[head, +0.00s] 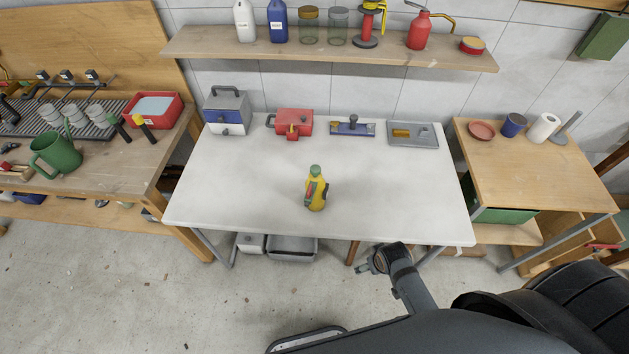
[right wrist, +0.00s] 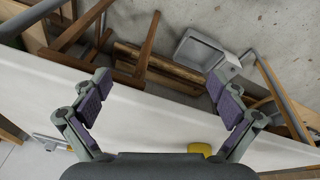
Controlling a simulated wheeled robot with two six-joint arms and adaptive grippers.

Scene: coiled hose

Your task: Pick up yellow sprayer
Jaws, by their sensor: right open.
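The yellow sprayer (head: 317,196) with a green top and a red part stands upright on the white table (head: 410,200), near the middle of its front half. My right gripper (head: 370,262) is at the table's front edge, to the right of the sprayer and apart from it. In the right wrist view my right gripper (right wrist: 160,88) has its purple-padded fingers spread wide with nothing between them. A yellow patch at the bottom of that view, probably the sprayer (right wrist: 200,149), is mostly hidden behind the gripper. My left gripper is not in view.
A toolbox (head: 227,112), a red case (head: 294,121), a blue tool (head: 352,128) and a grey tray (head: 413,144) line the table's back. A shelf (head: 330,51) hangs above. Side benches stand left and right. The table around the sprayer is clear.

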